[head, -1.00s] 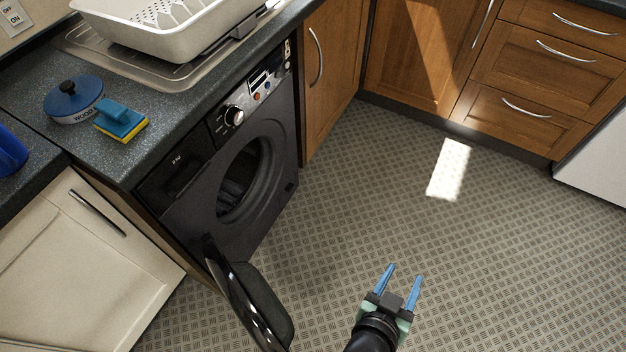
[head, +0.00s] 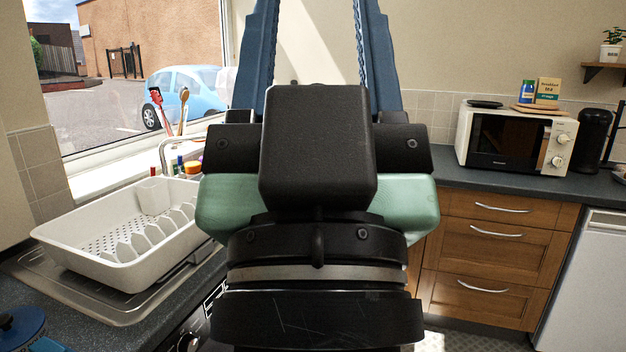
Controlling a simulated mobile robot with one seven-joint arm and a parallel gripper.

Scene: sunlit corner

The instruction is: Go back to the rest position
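My gripper (head: 318,50) fills the middle of the head view, raised close to the camera and pointing up. Its two blue fingers stand wide apart at the top of the picture, and their tips run up to the top edge. Nothing shows between them except the wall and window edge behind. The gripper is empty and touches nothing that I can see. It hides the middle of the counter and the corner behind it.
A white dish rack (head: 125,235) stands on the steel drainer at left. A blue lid (head: 20,328) shows at the lower left. A microwave (head: 515,138) stands on the right counter above wooden drawers (head: 488,258). A white appliance (head: 590,285) stands at far right.

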